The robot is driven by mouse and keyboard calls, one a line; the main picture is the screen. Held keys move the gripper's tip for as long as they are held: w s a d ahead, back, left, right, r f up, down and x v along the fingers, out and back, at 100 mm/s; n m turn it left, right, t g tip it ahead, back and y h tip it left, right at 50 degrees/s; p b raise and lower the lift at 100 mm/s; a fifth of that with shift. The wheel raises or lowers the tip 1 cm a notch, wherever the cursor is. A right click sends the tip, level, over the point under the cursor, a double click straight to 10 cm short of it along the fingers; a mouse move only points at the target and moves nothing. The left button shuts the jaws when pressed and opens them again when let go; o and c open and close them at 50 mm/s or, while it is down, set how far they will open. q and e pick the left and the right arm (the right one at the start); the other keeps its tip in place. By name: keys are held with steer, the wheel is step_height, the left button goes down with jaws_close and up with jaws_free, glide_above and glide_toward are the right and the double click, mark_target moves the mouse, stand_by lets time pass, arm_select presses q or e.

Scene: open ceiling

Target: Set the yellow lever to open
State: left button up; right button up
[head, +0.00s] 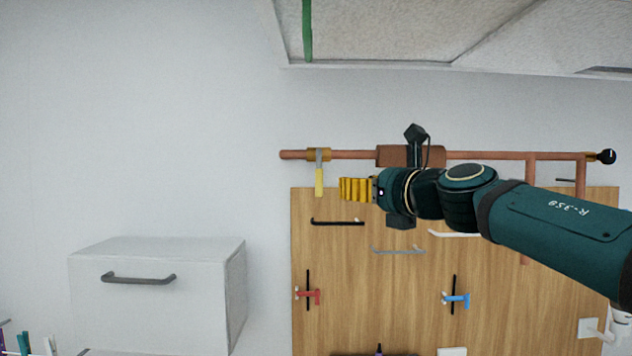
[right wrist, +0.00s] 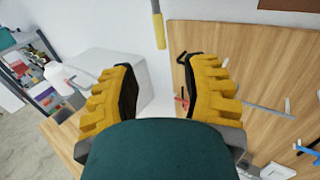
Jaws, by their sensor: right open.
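The yellow lever (head: 319,180) hangs straight down from a brass valve (head: 318,155) on a copper pipe, at right angles to the pipe. In the right wrist view the yellow lever (right wrist: 158,28) shows at the top, ahead of and between the fingers. My right gripper (head: 345,189) comes in from the right, and its yellow fingers are just right of the lever's lower end. In the right wrist view my right gripper (right wrist: 160,85) is open with nothing between its fingers. I cannot tell the depth gap to the lever. My left gripper is not in view.
A white cabinet (head: 150,315) stands at lower left. The wall left of the lever is bare.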

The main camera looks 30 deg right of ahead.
mark_target(322, 183)
steer(key=w, duration=0.9)
steer(key=w+p, duration=0.1)
steer(key=w, duration=0.3)
steer(key=shift+w+a+f, duration=0.1)
steer(key=shift+w+a, duration=0.1)
steer(key=shift+a, duration=0.1)
jaws_close()
